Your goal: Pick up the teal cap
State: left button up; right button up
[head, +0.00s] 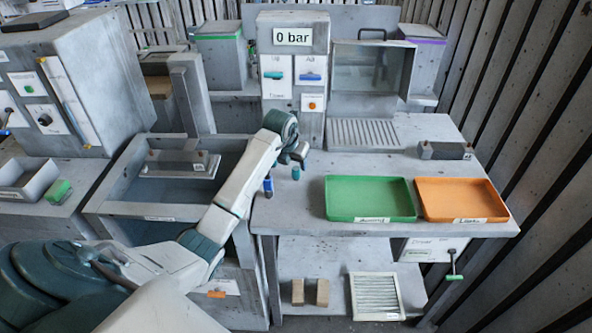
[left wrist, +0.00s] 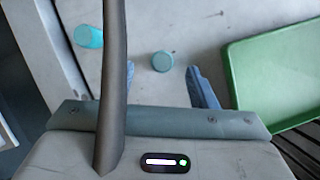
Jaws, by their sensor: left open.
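The teal cap (head: 296,174) stands on the workbench left of the green tray. In the left wrist view, the teal cap (left wrist: 162,61) is a small round disc seen from above, between the lines of my fingers and just ahead of them. My left gripper (head: 295,157) is above the cap, open and empty; its fingers also show in the left wrist view (left wrist: 167,82). One finger is partly hidden behind a dark bar. I cannot see any contact with the cap. My right gripper is not in view.
The green tray (head: 370,216) and orange tray (head: 462,218) are on the right, both empty. A grey block (head: 445,150) lies behind them.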

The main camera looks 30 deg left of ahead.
aim_at(296, 168)
pick_arm(q)
jog(key=p+x, duration=0.2)
jog(key=x, duration=0.2)
jog(key=shift+w+d, duration=0.1)
jog(key=shift+w+f, duration=0.1)
jog(key=shift+f, duration=0.25)
jog(key=c, duration=1)
